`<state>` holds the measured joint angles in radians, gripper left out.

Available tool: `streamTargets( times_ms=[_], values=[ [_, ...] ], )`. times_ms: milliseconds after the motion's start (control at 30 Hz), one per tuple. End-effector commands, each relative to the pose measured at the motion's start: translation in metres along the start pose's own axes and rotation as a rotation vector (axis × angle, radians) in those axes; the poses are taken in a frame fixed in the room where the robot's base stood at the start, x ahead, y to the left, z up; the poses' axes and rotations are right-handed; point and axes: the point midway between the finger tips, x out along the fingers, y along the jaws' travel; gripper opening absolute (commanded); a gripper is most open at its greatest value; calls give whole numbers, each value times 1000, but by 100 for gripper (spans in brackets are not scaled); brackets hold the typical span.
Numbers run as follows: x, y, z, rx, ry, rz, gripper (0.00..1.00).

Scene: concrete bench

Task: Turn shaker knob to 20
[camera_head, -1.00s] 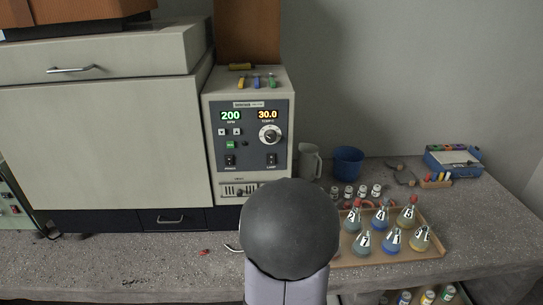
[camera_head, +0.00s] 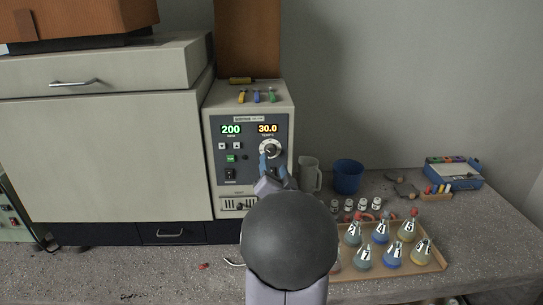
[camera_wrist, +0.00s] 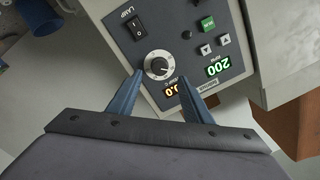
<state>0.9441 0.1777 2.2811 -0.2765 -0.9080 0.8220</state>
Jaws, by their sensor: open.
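The shaker (camera_head: 250,205) is a beige unit with a dark control panel. Its knob (camera_head: 271,149) is a round dial with a pale scale ring, below the orange display (camera_head: 267,128) reading 30.0. The green display (camera_head: 230,129) reads 200. My gripper (camera_head: 269,163) is just below and in front of the knob in the head view. In the wrist view, the two blue fingers of my gripper (camera_wrist: 161,86) are spread, with the knob (camera_wrist: 158,66) beyond and between their tips. The fingers are empty. They partly cover the orange display there.
A green button (camera_head: 231,158), arrow buttons and rocker switches share the panel. Right of the shaker stand a grey jug (camera_head: 310,176) and a blue cup (camera_head: 348,177). A tray (camera_head: 435,262) of numbered flasks is at the right front.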

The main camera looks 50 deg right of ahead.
Motion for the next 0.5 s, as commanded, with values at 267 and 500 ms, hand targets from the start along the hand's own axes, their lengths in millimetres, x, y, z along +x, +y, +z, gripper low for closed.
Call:
streamTargets(
  times_ms=[267, 500],
  values=[
    [30, -1, -1, -2, -3, 0, 46],
    [54, -1, -1, -1, -2, 1, 46]
  ],
)
